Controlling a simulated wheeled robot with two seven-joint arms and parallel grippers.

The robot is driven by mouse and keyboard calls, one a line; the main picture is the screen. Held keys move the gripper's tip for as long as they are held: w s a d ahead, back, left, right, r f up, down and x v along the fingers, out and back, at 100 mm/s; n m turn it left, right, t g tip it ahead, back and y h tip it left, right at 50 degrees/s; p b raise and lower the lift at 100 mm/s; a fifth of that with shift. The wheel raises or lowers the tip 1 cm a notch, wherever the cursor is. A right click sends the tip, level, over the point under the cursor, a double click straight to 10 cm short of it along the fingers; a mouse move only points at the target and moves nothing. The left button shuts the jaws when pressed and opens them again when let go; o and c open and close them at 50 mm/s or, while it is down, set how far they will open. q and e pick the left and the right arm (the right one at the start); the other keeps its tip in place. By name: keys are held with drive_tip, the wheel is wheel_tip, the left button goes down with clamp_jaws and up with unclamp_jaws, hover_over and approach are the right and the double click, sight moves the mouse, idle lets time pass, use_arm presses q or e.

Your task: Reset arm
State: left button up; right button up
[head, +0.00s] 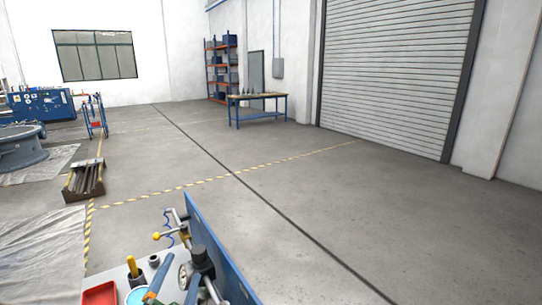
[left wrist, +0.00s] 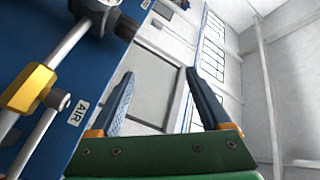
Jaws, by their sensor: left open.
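My left gripper (head: 182,275) shows low in the head view, beside the blue upright panel (head: 219,247) of the bench. In the left wrist view my left gripper (left wrist: 160,98) has its two blue-grey fingers spread wide with nothing between them. The same panel (left wrist: 38,28) fills the left of that view, with a grey pipe and a yellow fitting (left wrist: 28,88) close to the left finger. The fitting and the gripper look apart. My right gripper is in neither view.
The bench carries a red tray (head: 100,294) and a yellow-handled tool (head: 133,267). A metal rack (head: 84,181) lies on the floor at left. A table (head: 258,97), shelves (head: 222,70) and a roller door (head: 395,70) stand farther back. The middle floor is clear.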

use_arm(q)
drive_tip(key=s+f+n+g, duration=0.2)
drive_tip(key=s+f+g, duration=0.1)
drive_tip(key=s+f, duration=0.2)
drive_tip(key=s+f+n+g, duration=0.2)
drive_tip(key=s+f+g, duration=0.2)
drive_tip(key=f, duration=0.3)
drive_tip(key=s+f+n+g, duration=0.3)
drive_tip(key=s+f, duration=0.3)
drive_tip(key=s, duration=0.1)
drive_tip(key=shift+a+g+y, duration=0.1)
drive_tip(key=shift+g+y, duration=0.2)
drive_tip(key=s+d+f+n+g+h, duration=0.15)
drive_tip(key=s+f+g, duration=0.25)
drive_tip(key=s, duration=0.6)
wheel_tip(320, 180, down, 21)
drive_tip(key=s+g+b, duration=0.1)
drive_tip(key=g+b, duration=0.1)
drive_tip(key=b, duration=0.4)
drive_tip(key=s+a+f+b, duration=0.1)
drive_tip(key=s+f+b, duration=0.3)
drive_tip(key=s+f, duration=0.8)
wheel_tip(320, 180, down, 3)
drive_tip(key=shift+s+a+f+m+g, duration=0.15)
drive_tip(key=shift+s+a+m+g, duration=0.15)
drive_tip(key=shift+s+m+g, duration=0.1)
drive_tip(key=shift+y, duration=0.25)
